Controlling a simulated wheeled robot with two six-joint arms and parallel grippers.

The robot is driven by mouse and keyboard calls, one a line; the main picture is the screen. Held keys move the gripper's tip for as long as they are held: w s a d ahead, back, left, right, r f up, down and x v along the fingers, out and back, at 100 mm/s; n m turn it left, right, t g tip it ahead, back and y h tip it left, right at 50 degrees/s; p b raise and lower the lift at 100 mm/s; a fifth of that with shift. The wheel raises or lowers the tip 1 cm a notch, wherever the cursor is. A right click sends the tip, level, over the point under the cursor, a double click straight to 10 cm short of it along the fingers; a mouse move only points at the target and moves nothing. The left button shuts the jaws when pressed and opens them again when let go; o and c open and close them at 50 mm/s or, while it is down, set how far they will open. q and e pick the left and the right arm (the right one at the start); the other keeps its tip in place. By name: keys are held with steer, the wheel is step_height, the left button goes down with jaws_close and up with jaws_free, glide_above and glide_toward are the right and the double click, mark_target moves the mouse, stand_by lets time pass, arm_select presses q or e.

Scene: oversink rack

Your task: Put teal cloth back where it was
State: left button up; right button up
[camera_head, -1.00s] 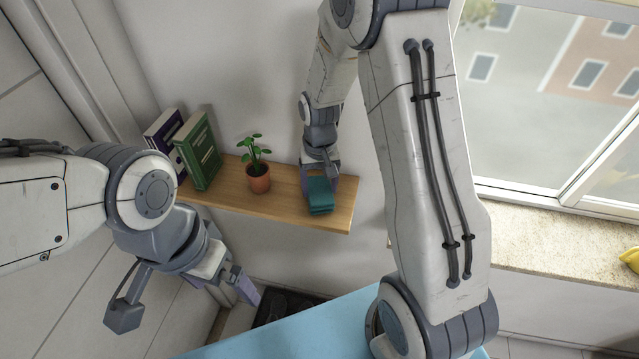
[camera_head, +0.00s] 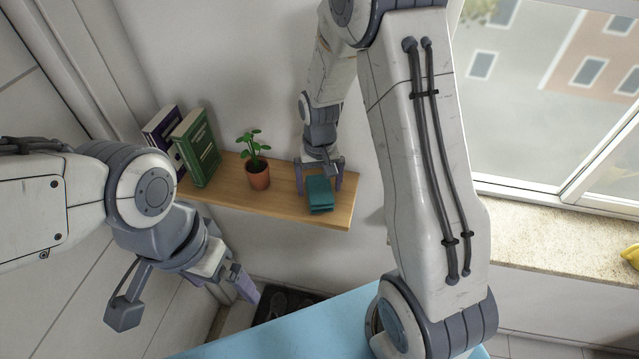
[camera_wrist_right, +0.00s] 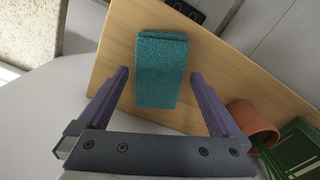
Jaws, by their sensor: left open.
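The folded teal cloth (camera_head: 320,196) lies on the right part of the wooden shelf (camera_head: 285,205). It also shows in the right wrist view (camera_wrist_right: 160,70), flat on the shelf. My right gripper (camera_head: 319,180) is open at the cloth, with one finger on each side and a gap between fingers and cloth. In the right wrist view its two fingers (camera_wrist_right: 160,88) are spread wider than the cloth. My left gripper (camera_head: 240,290) is open and empty, low at the left, in front of and below the shelf.
A potted plant (camera_head: 257,172) stands on the shelf left of the cloth. Books (camera_head: 195,150) stand at the shelf's left end. A stone window sill (camera_head: 540,232) is at the right. A light blue surface (camera_head: 290,335) lies below, with dark items (camera_head: 285,303) behind it.

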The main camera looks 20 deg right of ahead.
steer(key=shift+r, duration=0.55)
step_height(320, 180, up, 9)
steer(key=b, duration=0.2)
steer(key=shift+r+b, duration=0.2)
steer(key=shift+b, duration=0.2)
steer(key=shift+f, duration=0.1)
step_height(320, 180, down, 10)
steer(key=p, duration=0.2)
steer(key=shift+p, duration=0.4)
steer(key=shift+r+p, duration=0.3)
